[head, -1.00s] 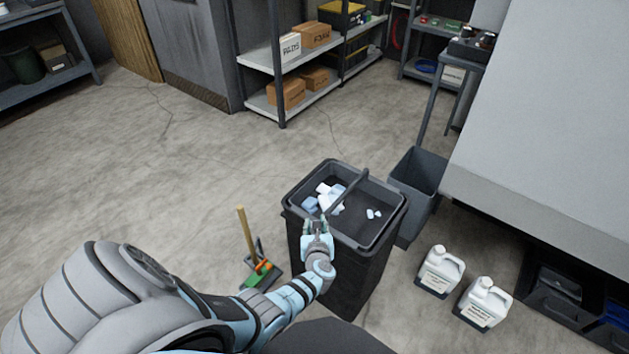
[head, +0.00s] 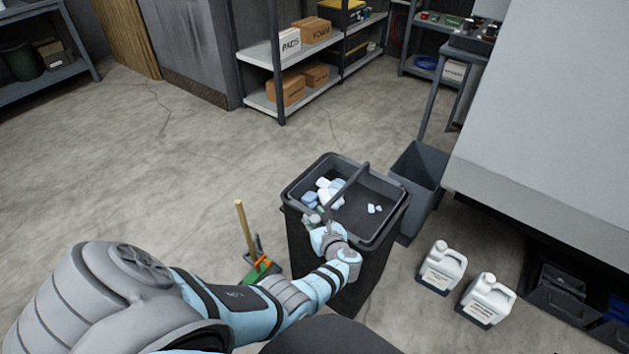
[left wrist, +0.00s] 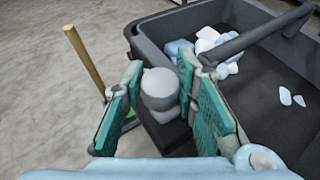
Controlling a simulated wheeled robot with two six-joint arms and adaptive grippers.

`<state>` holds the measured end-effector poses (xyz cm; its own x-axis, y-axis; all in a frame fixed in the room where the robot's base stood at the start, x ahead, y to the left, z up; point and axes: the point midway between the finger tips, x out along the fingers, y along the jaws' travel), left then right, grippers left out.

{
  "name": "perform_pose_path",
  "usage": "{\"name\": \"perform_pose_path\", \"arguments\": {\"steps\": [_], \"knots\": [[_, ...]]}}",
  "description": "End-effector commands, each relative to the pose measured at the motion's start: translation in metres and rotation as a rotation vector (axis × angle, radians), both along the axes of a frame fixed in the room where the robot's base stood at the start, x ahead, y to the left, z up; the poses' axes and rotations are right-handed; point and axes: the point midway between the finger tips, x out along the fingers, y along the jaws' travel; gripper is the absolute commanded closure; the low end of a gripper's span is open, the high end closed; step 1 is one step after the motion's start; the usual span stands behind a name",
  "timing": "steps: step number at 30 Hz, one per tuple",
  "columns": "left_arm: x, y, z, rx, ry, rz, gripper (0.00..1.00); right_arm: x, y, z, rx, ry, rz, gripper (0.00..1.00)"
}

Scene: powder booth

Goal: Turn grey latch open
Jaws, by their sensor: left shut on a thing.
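The grey latch (left wrist: 160,92) shows in the left wrist view as a rounded grey knob on a dark block at the near edge of a black bin. My left gripper (head: 313,220) has its green-padded fingers on either side of the knob and is shut on it. In the head view the gripper hides the latch at the bin's near left rim. The dark bin (head: 318,262) stands upright, with a tray-like top (head: 377,193) holding white and pale blue pieces (head: 329,192). A grey bar handle (head: 352,186) crosses it. My right gripper is not in view.
A wooden-handled brush with a green dustpan (head: 258,270) stands left of the bin. A grey bin (head: 422,165) is close behind right. Two white jugs (head: 441,267) (head: 487,299) stand to the right. The floor at left is clear.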

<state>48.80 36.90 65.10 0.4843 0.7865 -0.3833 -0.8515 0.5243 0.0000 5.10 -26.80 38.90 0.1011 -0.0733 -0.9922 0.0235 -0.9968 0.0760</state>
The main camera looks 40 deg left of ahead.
Motion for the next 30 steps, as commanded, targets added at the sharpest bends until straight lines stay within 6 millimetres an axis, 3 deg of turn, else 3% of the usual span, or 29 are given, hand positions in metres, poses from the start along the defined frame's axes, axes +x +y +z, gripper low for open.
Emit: {"name": "perform_pose_path", "arguments": {"steps": [1,2,6,17,30], "knots": [[0.002,0.000,0.002,0.001,-0.003,-0.002,1.00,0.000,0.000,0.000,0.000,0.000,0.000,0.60],[0.002,0.000,0.002,0.001,-0.003,-0.002,0.70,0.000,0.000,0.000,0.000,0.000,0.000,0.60],[0.001,0.000,0.001,0.001,-0.002,-0.001,0.52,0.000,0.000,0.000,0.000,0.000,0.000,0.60],[-0.002,-0.005,0.001,-0.001,-0.002,-0.002,0.52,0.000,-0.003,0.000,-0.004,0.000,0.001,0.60],[-0.036,-0.060,0.029,-0.001,-0.002,-0.002,0.52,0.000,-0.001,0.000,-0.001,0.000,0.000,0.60]]}}
